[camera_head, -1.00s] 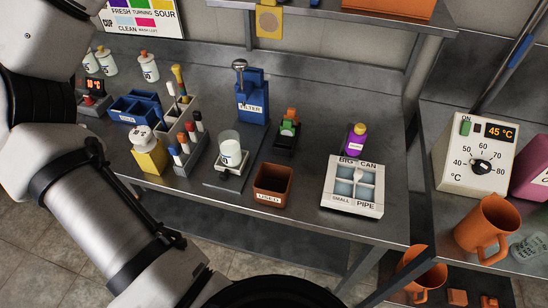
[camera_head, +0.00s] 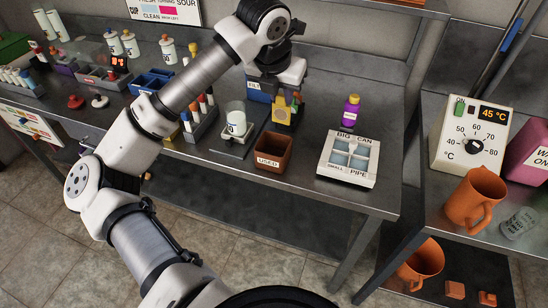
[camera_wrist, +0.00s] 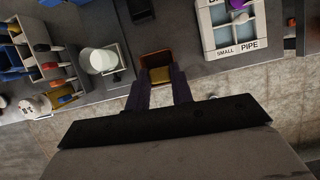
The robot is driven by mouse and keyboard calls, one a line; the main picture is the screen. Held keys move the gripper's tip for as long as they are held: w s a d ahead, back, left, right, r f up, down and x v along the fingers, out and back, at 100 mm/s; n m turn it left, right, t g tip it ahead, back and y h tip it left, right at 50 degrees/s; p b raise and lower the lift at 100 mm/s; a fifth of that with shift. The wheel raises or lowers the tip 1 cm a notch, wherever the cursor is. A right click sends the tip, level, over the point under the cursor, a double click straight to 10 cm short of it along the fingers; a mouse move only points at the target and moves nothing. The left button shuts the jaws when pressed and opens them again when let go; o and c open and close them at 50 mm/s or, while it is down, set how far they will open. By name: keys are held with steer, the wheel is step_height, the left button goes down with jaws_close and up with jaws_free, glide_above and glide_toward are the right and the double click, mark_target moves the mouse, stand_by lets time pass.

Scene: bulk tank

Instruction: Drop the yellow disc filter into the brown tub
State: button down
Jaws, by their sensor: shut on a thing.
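The brown tub (camera_head: 283,164), labelled USED, stands open on the steel bench near its front edge. It also shows between and beyond my fingers in the wrist view (camera_wrist: 153,58). My gripper (camera_head: 290,103) is in the air over the bench, up and behind the tub in the head view. It is shut on the yellow disc filter (camera_head: 281,112), whose yellow edge shows between the dark fingertips in the wrist view (camera_wrist: 160,75), in line with the tub's opening. The fingers hide part of the filter. The exact height above the tub is hard to tell.
A white tray (camera_head: 350,178) with compartments is right of the tub, with a purple bottle (camera_head: 351,111) behind it. A white cup (camera_head: 237,119) on a small stand is left. An orange mug (camera_head: 473,199) and heater box (camera_head: 470,132) stand on the right-hand bench.

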steer(key=shift+f+b, duration=0.75)
steer(key=shift+f, duration=2.05)
steer(key=c, duration=1.1)
jaws_free()
steer(key=shift+c, duration=0.2)
step_height(320, 180, up, 13)
steer(key=b, duration=0.3)
glide_above(280, 113)
steer(key=s+a, duration=0.2)
steer(key=s, duration=0.3)
steer(key=shift+s+d+f, duration=0.1)
